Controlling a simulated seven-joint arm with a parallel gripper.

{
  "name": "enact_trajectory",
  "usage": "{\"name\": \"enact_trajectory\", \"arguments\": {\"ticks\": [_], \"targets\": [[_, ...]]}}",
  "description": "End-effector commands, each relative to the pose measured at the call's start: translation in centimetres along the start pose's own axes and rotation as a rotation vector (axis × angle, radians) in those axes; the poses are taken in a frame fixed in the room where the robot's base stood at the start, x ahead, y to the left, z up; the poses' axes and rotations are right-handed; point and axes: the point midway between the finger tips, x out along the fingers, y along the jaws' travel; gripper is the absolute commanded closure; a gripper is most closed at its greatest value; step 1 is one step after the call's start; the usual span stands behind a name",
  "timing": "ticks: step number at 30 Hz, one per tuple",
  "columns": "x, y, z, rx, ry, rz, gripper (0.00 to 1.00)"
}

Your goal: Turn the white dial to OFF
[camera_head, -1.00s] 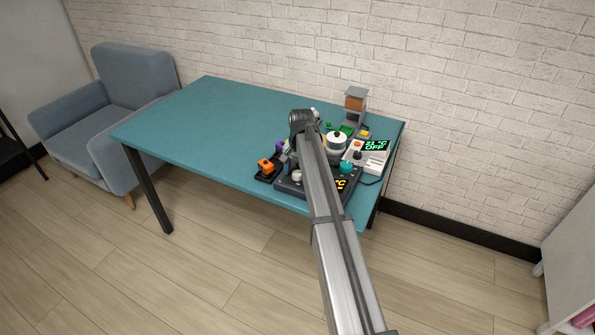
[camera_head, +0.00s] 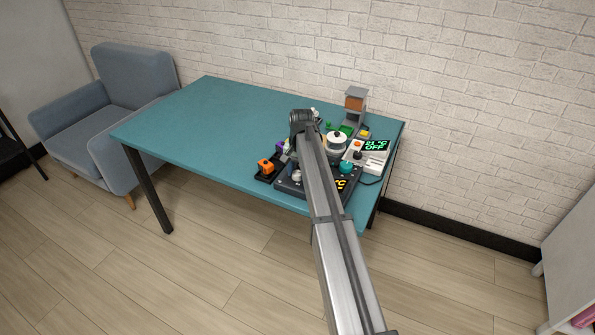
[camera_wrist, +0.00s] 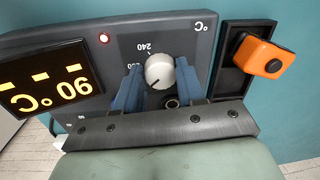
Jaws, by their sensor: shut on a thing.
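The white dial (camera_wrist: 160,71) sits on the dark control box (camera_wrist: 200,40) in the wrist view. A dark mark shows near its lower edge, and scale numbers such as 240 stand around it. My gripper (camera_wrist: 157,80) is shut on the dial, with one blue finger on each side. The box's amber display (camera_wrist: 48,85) shows upside-down digits and °C. In the head view the white dial (camera_head: 296,174) shows left of my arm, which hides part of the box. No OFF mark can be made out on the dial's scale.
An orange switch (camera_wrist: 264,57) on a black base is beside the box. In the head view a white device with a green display (camera_head: 375,146), a white round knob (camera_head: 336,139) and other small devices crowd the right end of the teal table (camera_head: 215,120). Its left part is clear.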

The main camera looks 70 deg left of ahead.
Motion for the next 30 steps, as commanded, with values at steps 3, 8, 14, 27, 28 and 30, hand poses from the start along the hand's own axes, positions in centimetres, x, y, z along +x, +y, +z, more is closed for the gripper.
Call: {"name": "enact_trajectory", "arguments": {"ticks": [3,8,14,27,28,30], "targets": [[-0.01,-0.01,-0.03,-0.035,-0.002,0.000,0.91],[-0.01,0.02,-0.07,-0.126,-0.008,0.000,0.91],[-0.02,0.04,-0.14,-0.294,-0.018,-0.001,0.91],[-0.03,0.09,-0.24,-0.665,-0.042,-0.001,0.91],[-0.03,0.09,-0.24,-0.686,-0.043,-0.001,0.91],[-0.03,0.09,-0.25,-0.728,-0.045,-0.001,0.91]]}}
